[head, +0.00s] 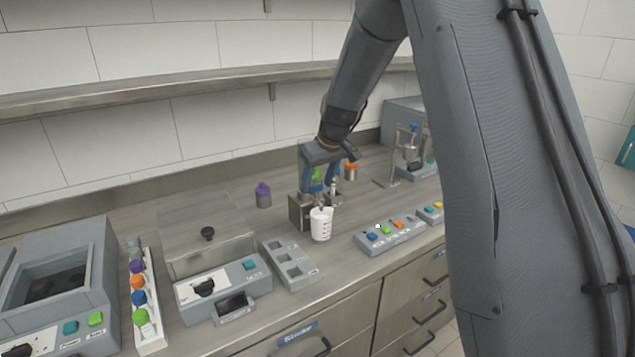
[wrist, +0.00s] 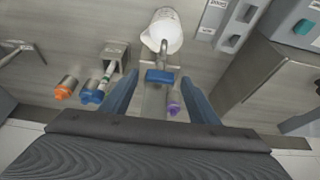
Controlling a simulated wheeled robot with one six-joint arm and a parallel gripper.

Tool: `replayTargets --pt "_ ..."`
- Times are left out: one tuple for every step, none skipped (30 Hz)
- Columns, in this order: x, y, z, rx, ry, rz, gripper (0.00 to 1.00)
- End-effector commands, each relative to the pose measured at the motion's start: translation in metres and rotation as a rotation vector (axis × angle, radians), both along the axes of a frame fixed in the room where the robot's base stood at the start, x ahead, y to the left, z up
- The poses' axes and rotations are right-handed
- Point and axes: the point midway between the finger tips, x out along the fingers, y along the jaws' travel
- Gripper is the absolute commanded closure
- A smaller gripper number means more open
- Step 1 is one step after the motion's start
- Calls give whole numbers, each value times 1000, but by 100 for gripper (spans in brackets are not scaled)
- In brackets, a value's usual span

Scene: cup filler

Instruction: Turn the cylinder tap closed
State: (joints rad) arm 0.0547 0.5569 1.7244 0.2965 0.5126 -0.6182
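The cylinder tap shows in the wrist view as a blue handle (wrist: 160,76) on a metal body, with a curved metal spout (wrist: 163,47) over the cup. My gripper (wrist: 160,80) is open, with one blue finger on each side of the handle. Clear gaps show between fingers and handle. In the head view my gripper (head: 318,182) reaches down over the metal dispenser box (head: 299,212), and its fingers largely hide the tap. The white cup (head: 321,224) with dark marks stands upright in front of the box; it also shows in the wrist view (wrist: 166,25).
A purple-capped bottle (head: 264,195) stands left of the gripper and an orange one (head: 351,170) right. A button panel (head: 389,236) and a grey slotted tray (head: 290,264) lie near the front edge. A metal stand (head: 405,150) is at the back right.

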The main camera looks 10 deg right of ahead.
Motion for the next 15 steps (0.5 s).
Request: replayTargets --pt "0 0 0 0 0 0 45" --pt "0 0 0 0 0 0 45" --pt "0 0 0 0 0 0 45" --pt "0 0 1 0 -1 0 45" --pt "0 0 2 -1 -1 0 45" --pt "-1 -1 5 0 -2 0 45" --pt "-2 -1 7 0 -3 0 45" --pt "-2 -2 10 -1 -3 -1 45" --pt "-4 -2 14 -1 -5 0 45" --pt "-6 -3 18 -1 -5 0 45" --pt "-7 -3 21 -1 -4 0 45" --pt "-10 -4 27 0 -4 -1 45" --pt "-11 -5 32 0 -4 -1 45" --pt "-13 -5 36 0 -3 -1 45" --pt "-15 -6 42 0 -4 -2 45"
